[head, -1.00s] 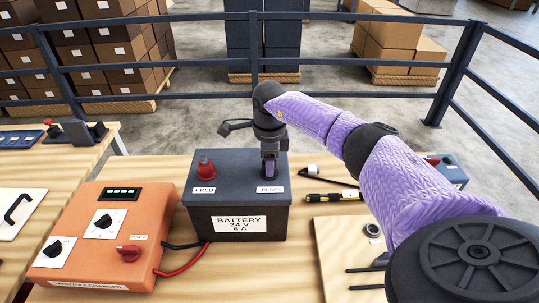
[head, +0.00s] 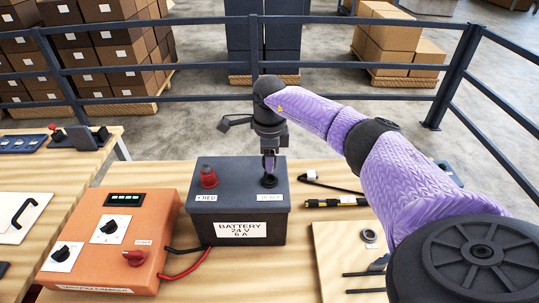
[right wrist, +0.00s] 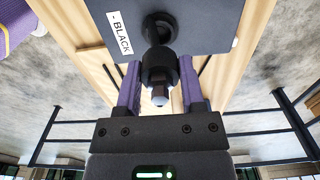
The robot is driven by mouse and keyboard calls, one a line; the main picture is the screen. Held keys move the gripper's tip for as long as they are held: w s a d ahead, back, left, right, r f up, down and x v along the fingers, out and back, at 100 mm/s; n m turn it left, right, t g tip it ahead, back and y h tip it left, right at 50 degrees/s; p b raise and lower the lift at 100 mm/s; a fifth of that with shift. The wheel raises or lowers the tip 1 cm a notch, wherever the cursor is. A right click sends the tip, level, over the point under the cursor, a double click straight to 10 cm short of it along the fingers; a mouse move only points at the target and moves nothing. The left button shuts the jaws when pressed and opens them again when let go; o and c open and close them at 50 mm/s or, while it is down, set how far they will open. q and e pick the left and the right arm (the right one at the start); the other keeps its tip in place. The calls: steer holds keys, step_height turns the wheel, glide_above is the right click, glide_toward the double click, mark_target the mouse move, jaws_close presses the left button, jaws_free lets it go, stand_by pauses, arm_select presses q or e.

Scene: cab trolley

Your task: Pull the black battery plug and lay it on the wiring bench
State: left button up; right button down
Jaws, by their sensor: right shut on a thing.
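The battery (head: 240,205), a dark box labelled 24 V, stands on the wooden bench. The black plug (right wrist: 158,68) is a round dark body with a pale tip, between the purple fingers of my right gripper (right wrist: 159,90). My right gripper, also in the head view (head: 268,165), is shut on it, just above the battery's dark round socket (head: 269,181). I cannot tell whether the plug is fully clear of the socket. The red plug (head: 207,177) stands at the battery's left. A separate wooden bench (head: 50,170) is at the left. My left gripper is not in view.
An orange control box (head: 118,240) with knobs stands left of the battery, with red and black cables between them. A pen-like yellow-and-black tool (head: 336,202) and a wooden board (head: 340,245) lie right. Railings (head: 350,97) run behind.

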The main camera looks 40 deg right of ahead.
steer(key=shift+r+p, duration=0.6)
steer(key=shift+r, duration=0.25)
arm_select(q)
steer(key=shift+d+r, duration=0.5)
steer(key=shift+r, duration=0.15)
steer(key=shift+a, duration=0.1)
arm_select(e)
steer(key=shift+f, duration=0.1)
